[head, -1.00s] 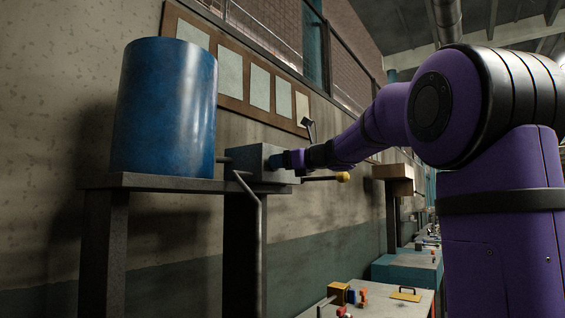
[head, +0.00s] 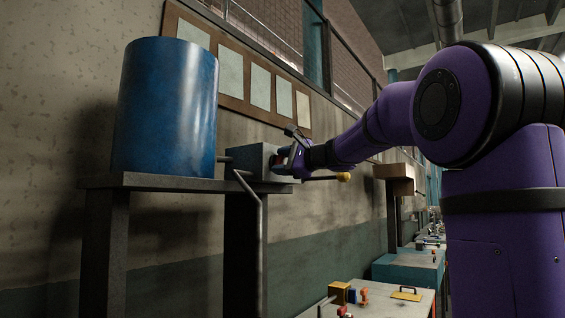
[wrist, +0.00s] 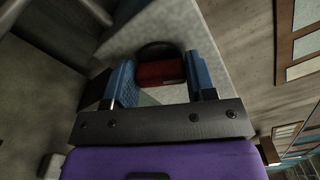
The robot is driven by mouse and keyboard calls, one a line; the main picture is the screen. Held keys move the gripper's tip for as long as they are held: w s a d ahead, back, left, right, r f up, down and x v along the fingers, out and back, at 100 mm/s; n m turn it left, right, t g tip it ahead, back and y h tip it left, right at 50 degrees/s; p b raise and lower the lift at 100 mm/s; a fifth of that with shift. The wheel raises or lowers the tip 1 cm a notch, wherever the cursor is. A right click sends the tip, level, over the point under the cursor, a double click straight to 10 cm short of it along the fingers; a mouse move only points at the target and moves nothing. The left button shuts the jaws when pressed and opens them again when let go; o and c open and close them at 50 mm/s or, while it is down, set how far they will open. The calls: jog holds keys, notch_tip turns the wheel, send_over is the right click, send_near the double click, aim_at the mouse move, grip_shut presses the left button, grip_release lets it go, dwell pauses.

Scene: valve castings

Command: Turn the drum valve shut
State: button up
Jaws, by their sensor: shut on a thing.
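The blue drum (head: 166,108) stands upright on a dark stand (head: 150,181). A short pipe joins it to a grey valve block (head: 252,158) on its right. My gripper (head: 283,161) is at the right face of this block. In the wrist view my gripper (wrist: 161,80) has its two blue fingers on either side of a red handle (wrist: 161,73) and is shut on it. A dark round part (wrist: 157,50) shows behind the handle, against the grey block (wrist: 190,30). The fingers partly hide the handle in the head view.
A bent pipe (head: 257,220) runs down beside the stand. A low bench (head: 390,304) with small coloured parts is below right. Framed sheets (head: 260,88) hang on the wall behind.

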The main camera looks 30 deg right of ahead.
jog(key=n, duration=0.5)
jog(key=shift+f, duration=0.2)
dwell(0.4)
jog(key=o, duration=0.9)
jog(key=shift+o, duration=0.2)
jog(key=v, duration=1)
jog(key=shift+s, duration=0.4)
jog(key=shift+d+r, duration=0.1)
